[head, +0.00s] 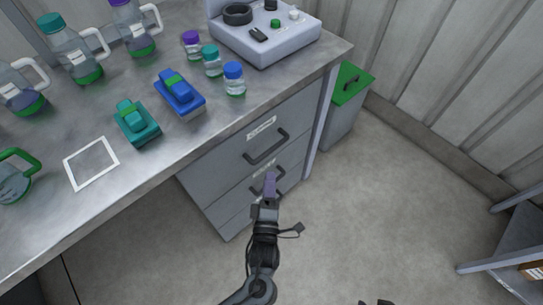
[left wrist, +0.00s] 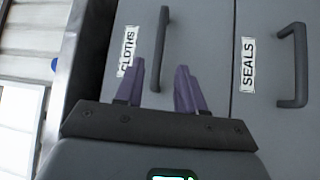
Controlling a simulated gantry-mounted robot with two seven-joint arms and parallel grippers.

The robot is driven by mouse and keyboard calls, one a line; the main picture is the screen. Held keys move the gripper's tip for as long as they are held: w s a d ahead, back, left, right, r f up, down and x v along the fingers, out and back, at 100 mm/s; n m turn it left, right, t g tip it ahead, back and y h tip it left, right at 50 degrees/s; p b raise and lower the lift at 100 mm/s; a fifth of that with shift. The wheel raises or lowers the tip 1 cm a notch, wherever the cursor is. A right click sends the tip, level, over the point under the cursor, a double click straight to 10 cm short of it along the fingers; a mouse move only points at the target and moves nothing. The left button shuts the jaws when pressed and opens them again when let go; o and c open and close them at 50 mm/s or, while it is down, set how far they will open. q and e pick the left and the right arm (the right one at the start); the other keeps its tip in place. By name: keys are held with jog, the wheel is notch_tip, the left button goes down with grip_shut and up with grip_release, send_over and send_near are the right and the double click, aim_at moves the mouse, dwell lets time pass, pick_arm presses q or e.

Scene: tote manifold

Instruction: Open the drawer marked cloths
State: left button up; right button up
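The drawer marked cloths (left wrist: 185,30) is the top grey drawer and looks shut, flush with the cabinet. Its label (left wrist: 128,50) reads CLOTHS in the left wrist view, beside a dark bar handle (left wrist: 162,45). The same handle shows in the head view (head: 266,149). My left gripper (left wrist: 158,85) is open, with purple fingers apart and the lower end of the handle between them in the picture. I cannot tell whether they touch it. In the head view my left gripper (head: 269,180) covers part of the lower drawer's handle. My right gripper (head: 376,302) barely shows at the bottom edge.
The seals drawer (left wrist: 285,130), with its own handle (left wrist: 292,70), lies directly below. The metal worktop (head: 215,130) above holds bottles, blocks and a device (head: 265,40). A green-lidded bin (head: 345,100) stands beside the cabinet. The floor in front is clear.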

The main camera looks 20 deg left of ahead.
aim_at(271, 149)
pick_arm(q)
jog(key=shift+b+x, duration=1.8)
jog(key=shift+x, duration=3.5)
grip_shut()
